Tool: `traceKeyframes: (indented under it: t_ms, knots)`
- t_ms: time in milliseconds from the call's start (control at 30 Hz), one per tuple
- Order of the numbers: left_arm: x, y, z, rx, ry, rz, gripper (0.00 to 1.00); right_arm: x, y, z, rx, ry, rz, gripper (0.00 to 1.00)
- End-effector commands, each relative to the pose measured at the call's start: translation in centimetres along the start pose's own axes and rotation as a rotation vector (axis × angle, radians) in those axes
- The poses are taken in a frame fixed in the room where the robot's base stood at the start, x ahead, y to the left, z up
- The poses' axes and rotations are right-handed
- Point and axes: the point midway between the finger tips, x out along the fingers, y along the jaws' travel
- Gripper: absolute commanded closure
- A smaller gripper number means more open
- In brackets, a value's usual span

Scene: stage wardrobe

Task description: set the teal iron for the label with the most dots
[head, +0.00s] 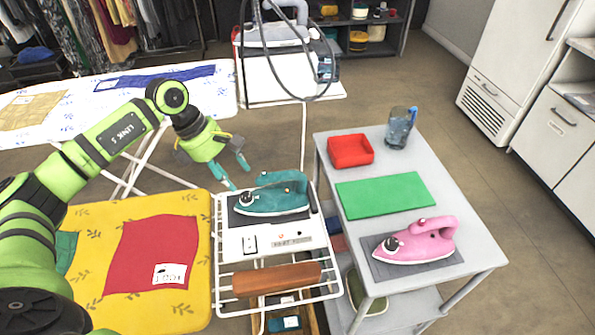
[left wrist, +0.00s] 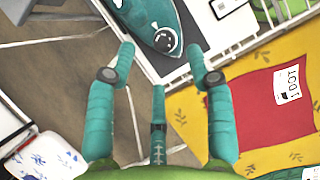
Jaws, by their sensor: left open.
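The teal iron (head: 275,196) rests on a dark pad on the white wire rack; its dial (head: 246,198) is at the near-left end. In the left wrist view the teal iron (left wrist: 146,14) is at the top, with its dark, light-rimmed dial (left wrist: 165,40) between my fingertips' lines. My left gripper (head: 237,174) is open and empty, beside the iron's left end and apart from it. Its fingers (left wrist: 162,60) point towards the dial. A white label (head: 168,274) lies on the red cloth (head: 150,250); its dots are too small to count. My right gripper is not visible.
Other labels lie on the blue cloth (head: 150,78) and tan cloth (head: 30,111) behind. A brown roll (head: 277,279) lies on the rack's front.

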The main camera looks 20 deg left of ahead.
Motion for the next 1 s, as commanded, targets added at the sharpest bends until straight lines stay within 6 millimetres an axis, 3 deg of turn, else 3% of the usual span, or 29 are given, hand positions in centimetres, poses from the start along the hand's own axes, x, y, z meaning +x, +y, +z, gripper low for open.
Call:
traceKeyframes:
  t_ms: [133, 367, 600, 900, 1000]
  knots:
    - [0.3, 0.0, -1.1, 0.021, 0.014, -0.002, 0.47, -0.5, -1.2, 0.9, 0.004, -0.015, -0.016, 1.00]
    - [3.8, 0.0, -0.9, 0.020, 0.012, -0.003, 0.47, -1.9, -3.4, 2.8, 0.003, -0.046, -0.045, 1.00]
    - [6.3, 0.0, -1.0, 0.021, 0.012, 0.000, 0.47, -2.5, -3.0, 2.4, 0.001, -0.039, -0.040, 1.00]
    - [6.7, 0.1, -1.1, 0.022, 0.012, 0.002, 0.47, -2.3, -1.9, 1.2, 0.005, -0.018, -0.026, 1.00]
    - [6.6, 0.1, -1.1, 0.022, 0.012, 0.002, 0.87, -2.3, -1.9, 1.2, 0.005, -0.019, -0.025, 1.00]
